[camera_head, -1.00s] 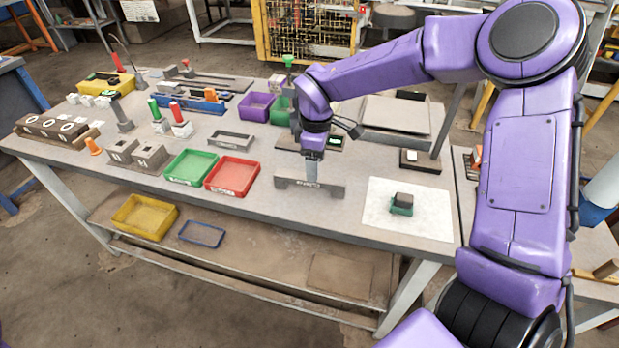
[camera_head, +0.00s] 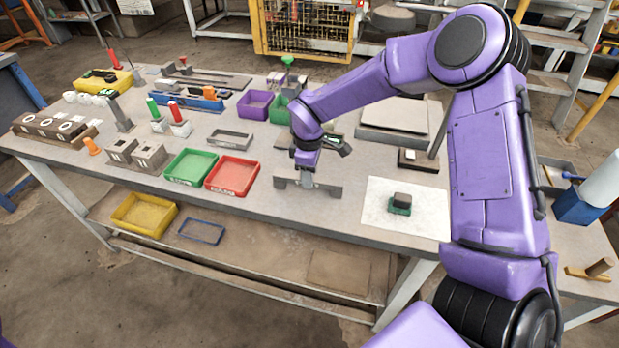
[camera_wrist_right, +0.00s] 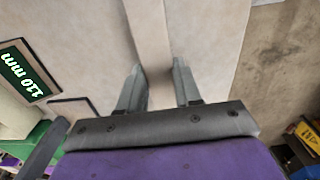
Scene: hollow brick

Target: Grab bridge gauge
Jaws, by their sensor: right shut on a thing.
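The bridge gauge (camera_head: 326,191) is a long, low dark grey piece near the front edge of the table, right of the red tray. My right gripper (camera_head: 308,184) points down onto its middle and is shut on it, hiding part of it. In the right wrist view the two grey fingers (camera_wrist_right: 159,88) stand either side of a narrow pale strip, which looks like the gauge (camera_wrist_right: 149,35). I cannot tell whether the gauge is lifted off the table. My left gripper is not in view.
A red tray (camera_head: 232,190) and a green tray (camera_head: 190,180) stand to the left. A white sheet (camera_head: 425,222) with a small dark and green block (camera_head: 400,204) lies to the right. A grey open frame (camera_head: 231,134) lies behind. The table front edge is close.

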